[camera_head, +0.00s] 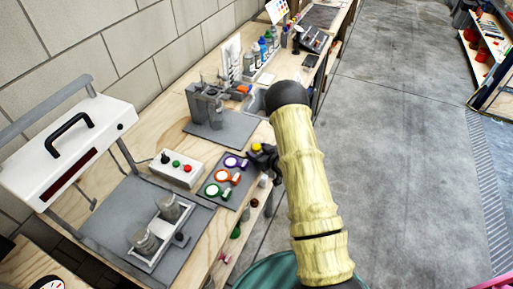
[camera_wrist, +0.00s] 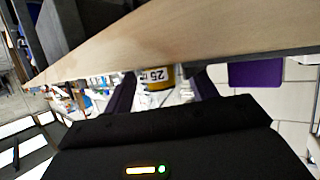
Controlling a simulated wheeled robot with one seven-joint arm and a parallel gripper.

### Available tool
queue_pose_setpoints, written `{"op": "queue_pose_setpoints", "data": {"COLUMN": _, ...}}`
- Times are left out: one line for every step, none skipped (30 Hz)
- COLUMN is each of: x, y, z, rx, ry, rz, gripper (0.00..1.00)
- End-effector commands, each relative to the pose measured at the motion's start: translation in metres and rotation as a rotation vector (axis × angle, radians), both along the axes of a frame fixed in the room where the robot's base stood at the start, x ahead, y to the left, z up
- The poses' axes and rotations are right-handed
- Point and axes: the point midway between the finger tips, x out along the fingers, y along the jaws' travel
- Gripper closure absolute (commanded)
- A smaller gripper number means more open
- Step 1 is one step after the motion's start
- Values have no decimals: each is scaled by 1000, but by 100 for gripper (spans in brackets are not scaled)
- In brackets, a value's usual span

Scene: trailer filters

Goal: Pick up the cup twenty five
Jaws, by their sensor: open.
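The cup twenty five (camera_wrist: 155,77) shows in the wrist view as a small yellow-and-white cup with a dark "25" on its label. It appears between the two dark fingers of my open gripper (camera_wrist: 162,86), with a visible gap to the right finger. Its depth relative to the fingertips is hard to judge. In the head view my gripper (camera_head: 263,158) is at the front edge of the wooden bench (camera_head: 203,138), beside a yellow round top (camera_head: 257,147) that looks like the same cup. My arm and gripper partly hide that spot.
A white button box (camera_head: 177,168) and a grey stand (camera_head: 215,125) are nearby. Bottles (camera_head: 262,50) line the back. Open floor (camera_head: 400,150) lies right.

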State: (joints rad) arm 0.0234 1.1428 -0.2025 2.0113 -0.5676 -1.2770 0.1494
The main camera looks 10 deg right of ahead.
Motion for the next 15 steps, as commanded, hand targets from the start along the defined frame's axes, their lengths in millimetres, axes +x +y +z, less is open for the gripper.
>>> {"op": "queue_pose_setpoints", "data": {"x": 0, "y": 0, "z": 0, "rx": 0, "ry": 0, "rz": 0, "gripper": 42}}
{"op": "queue_pose_setpoints", "data": {"x": 0, "y": 0, "z": 0, "rx": 0, "ry": 0, "rz": 0, "gripper": 42}}
{"op": "queue_pose_setpoints", "data": {"x": 0, "y": 0, "z": 0, "rx": 0, "ry": 0, "rz": 0, "gripper": 42}}
{"op": "queue_pose_setpoints", "data": {"x": 0, "y": 0, "z": 0, "rx": 0, "ry": 0, "rz": 0, "gripper": 42}}
{"op": "queue_pose_setpoints", "data": {"x": 0, "y": 0, "z": 0, "rx": 0, "ry": 0, "rz": 0, "gripper": 42}}
{"op": "queue_pose_setpoints", "data": {"x": 0, "y": 0, "z": 0, "rx": 0, "ry": 0, "rz": 0, "gripper": 42}}
{"op": "queue_pose_setpoints", "data": {"x": 0, "y": 0, "z": 0, "rx": 0, "ry": 0, "rz": 0, "gripper": 42}}
{"op": "queue_pose_setpoints", "data": {"x": 0, "y": 0, "z": 0, "rx": 0, "ry": 0, "rz": 0, "gripper": 42}}
{"op": "queue_pose_setpoints", "data": {"x": 0, "y": 0, "z": 0, "rx": 0, "ry": 0, "rz": 0, "gripper": 42}}
{"op": "queue_pose_setpoints", "data": {"x": 0, "y": 0, "z": 0, "rx": 0, "ry": 0, "rz": 0, "gripper": 46}}
{"op": "queue_pose_setpoints", "data": {"x": 0, "y": 0, "z": 0, "rx": 0, "ry": 0, "rz": 0, "gripper": 52}}
{"op": "queue_pose_setpoints", "data": {"x": 0, "y": 0, "z": 0, "rx": 0, "ry": 0, "rz": 0, "gripper": 60}}
{"op": "queue_pose_setpoints", "data": {"x": 0, "y": 0, "z": 0, "rx": 0, "ry": 0, "rz": 0, "gripper": 66}}
{"op": "queue_pose_setpoints", "data": {"x": 0, "y": 0, "z": 0, "rx": 0, "ry": 0, "rz": 0, "gripper": 72}}
{"op": "queue_pose_setpoints", "data": {"x": 0, "y": 0, "z": 0, "rx": 0, "ry": 0, "rz": 0, "gripper": 80}}
